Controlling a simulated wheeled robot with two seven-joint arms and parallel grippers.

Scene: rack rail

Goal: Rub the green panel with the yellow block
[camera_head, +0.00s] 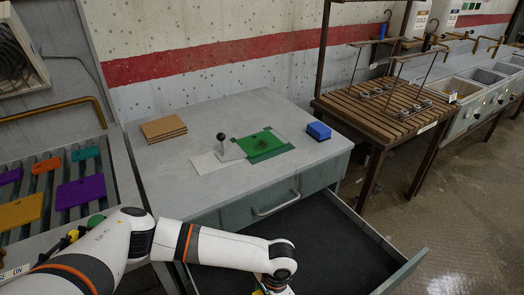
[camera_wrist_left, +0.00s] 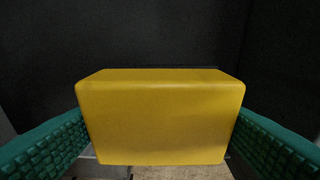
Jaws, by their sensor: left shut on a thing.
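The green panel (camera_head: 252,140) lies on the grey cabinet top and has darker patches. My left arm reaches over the front of the open drawer. My left gripper (camera_head: 270,290) is at the bottom edge of the head view, mostly cut off. In the left wrist view, its green ridged fingers are shut on the yellow block (camera_wrist_left: 160,120), one on each side. The block is in front of a dark surface, apart from the panel. Whether it touches the drawer floor cannot be told. My right gripper is not in view.
The open drawer (camera_head: 325,240) sticks out from the cabinet. A lever with a black knob (camera_head: 221,137) stands beside the panel. A blue block (camera_head: 319,131) and a brown stack (camera_head: 163,129) are on the cabinet top. A slatted rack with coloured plates is at left, a wooden bench at right.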

